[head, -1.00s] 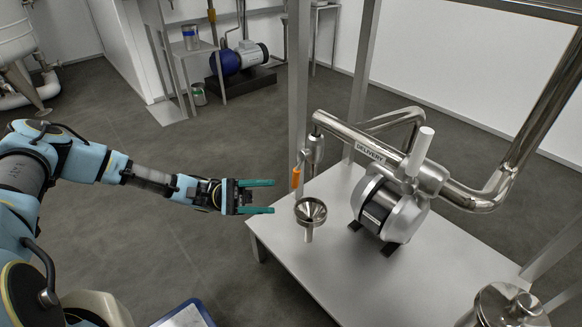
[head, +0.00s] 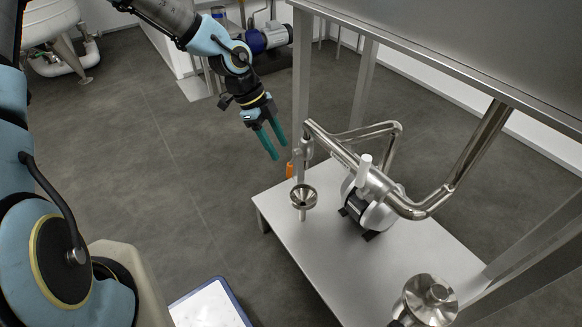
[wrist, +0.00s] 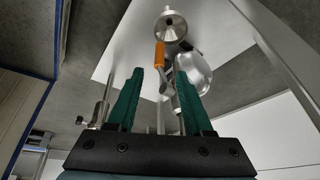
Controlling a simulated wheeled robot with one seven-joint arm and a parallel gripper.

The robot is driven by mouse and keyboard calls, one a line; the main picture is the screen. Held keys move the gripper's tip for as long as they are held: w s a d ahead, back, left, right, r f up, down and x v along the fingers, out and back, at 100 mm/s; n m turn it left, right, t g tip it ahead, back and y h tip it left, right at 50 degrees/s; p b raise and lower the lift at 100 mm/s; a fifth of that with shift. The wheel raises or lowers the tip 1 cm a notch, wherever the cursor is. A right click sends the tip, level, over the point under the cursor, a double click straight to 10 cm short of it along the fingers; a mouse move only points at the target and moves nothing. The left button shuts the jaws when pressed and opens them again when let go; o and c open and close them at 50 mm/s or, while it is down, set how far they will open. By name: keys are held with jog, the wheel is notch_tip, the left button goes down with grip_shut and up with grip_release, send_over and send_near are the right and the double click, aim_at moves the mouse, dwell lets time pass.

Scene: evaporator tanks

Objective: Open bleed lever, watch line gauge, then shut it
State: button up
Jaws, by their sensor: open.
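The bleed lever has an orange grip (head: 290,169) that hangs from the small valve (head: 304,150) at the left end of the steel delivery pipe (head: 338,150). It is partly hidden in the head view. In the wrist view the orange grip (wrist: 159,54) shows between and beyond the fingertips. My gripper (head: 279,150), with two green fingers, is open and empty, pointing down just up-left of the lever in the head view. The fingers also show in the wrist view (wrist: 159,74), apart from the grip. I cannot make out a gauge dial.
A steel funnel (head: 303,196) stands below the valve, over the grey table (head: 325,255). A pump (head: 378,212) sits to its right. A frame post (head: 301,70) rises behind the valve. A lidded steel pot (head: 430,299) is at the front right. Open floor lies left.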

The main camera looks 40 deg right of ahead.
aim_at(289, 177)
jog(key=b+x, duration=0.1)
jog(key=x, duration=0.7)
jog(key=shift+f, duration=0.35)
jog(key=shift+c, duration=0.4)
grip_shut()
dwell(0.6)
